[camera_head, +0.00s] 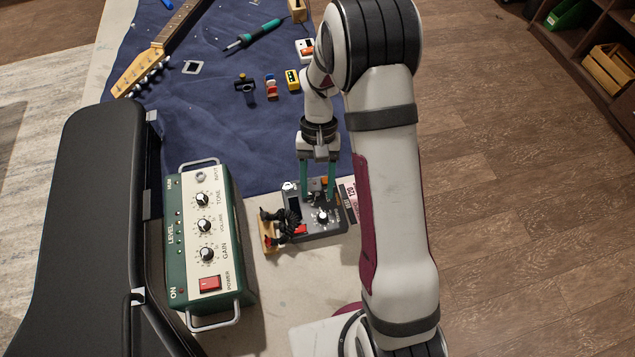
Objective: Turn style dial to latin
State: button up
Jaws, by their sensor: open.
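A small dark box (325,230) with controls stands on the light table, right of the green amplifier. A round dial (322,217) with a pale pointer sits on its top. Its labels are too small to read, so I cannot tell which dial is for style or where it points. My gripper (318,192) points down at the box's far edge, beyond this dial. Its two green fingers are open and apart, with a knob and an orange button near them. Whether the fingers touch the box cannot be told.
The green amplifier (208,240) with several knobs stands left of the box. A small wooden stand with black cable (268,235) is against the box's left side. A black case (85,220) lies far left.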

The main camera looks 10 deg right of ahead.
grip_shut()
jog(key=shift+m, duration=0.4)
jog(key=m, duration=0.2)
jog(key=m+t+y, duration=0.1)
jog(key=m+y, duration=0.1)
jog(key=m, duration=0.1)
jog(key=shift+s+d+m, duration=0.15)
jog(key=shift+d+m, duration=0.15)
jog(key=m+t, duration=0.1)
jog(key=m, duration=0.1)
jog(key=m+t+y, duration=0.1)
jog(key=m, duration=0.2)
jog(key=shift+s+d, duration=0.1)
jog(key=shift+s, duration=0.1)
jog(key=shift+m, duration=0.3)
dwell(0.3)
grip_release()
